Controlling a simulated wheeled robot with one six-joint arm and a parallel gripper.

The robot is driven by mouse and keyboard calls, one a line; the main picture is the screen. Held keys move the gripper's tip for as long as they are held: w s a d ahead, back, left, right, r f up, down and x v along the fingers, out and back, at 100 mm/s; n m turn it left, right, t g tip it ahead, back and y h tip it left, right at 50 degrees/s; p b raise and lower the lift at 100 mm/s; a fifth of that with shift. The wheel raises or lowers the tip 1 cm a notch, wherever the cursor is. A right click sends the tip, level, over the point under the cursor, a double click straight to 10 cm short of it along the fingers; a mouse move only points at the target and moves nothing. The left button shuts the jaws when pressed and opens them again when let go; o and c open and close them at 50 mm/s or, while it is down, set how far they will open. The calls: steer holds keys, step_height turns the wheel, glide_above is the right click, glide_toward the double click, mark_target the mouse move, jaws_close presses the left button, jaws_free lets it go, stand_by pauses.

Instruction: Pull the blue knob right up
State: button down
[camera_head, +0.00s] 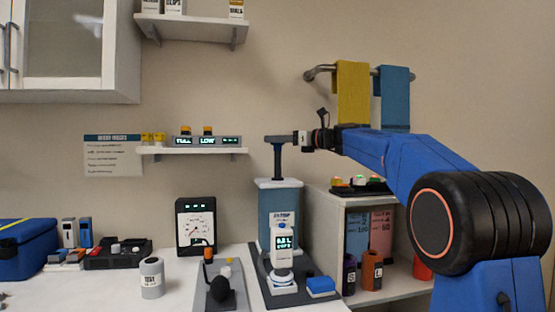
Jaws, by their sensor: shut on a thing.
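My gripper (297,141) reaches in from the right, level with the knob, and is shut on the knob's right end. The fingertips are small here, and their exact contact is hard to see. A white unit with a lit display (283,243) is on the stand's front.
A wall shelf (192,151) with small displays is left of the knob. A rail with yellow (352,92) and blue cloths hangs behind my arm.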

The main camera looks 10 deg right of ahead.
step_height(320, 180, up, 11)
steer(key=shift+s+f, duration=0.1)
stand_by(0.3)
steer(key=c, duration=1.1)
jaws_free()
steer(key=shift+d, duration=0.1)
steer(key=shift+s+d, duration=0.15)
steer(key=shift+d, duration=0.05)
steer(key=v, duration=1.6)
steer(key=shift+s+d, duration=0.25)
steer(key=shift+s, duration=0.05)
steer(key=shift+f, duration=0.1)
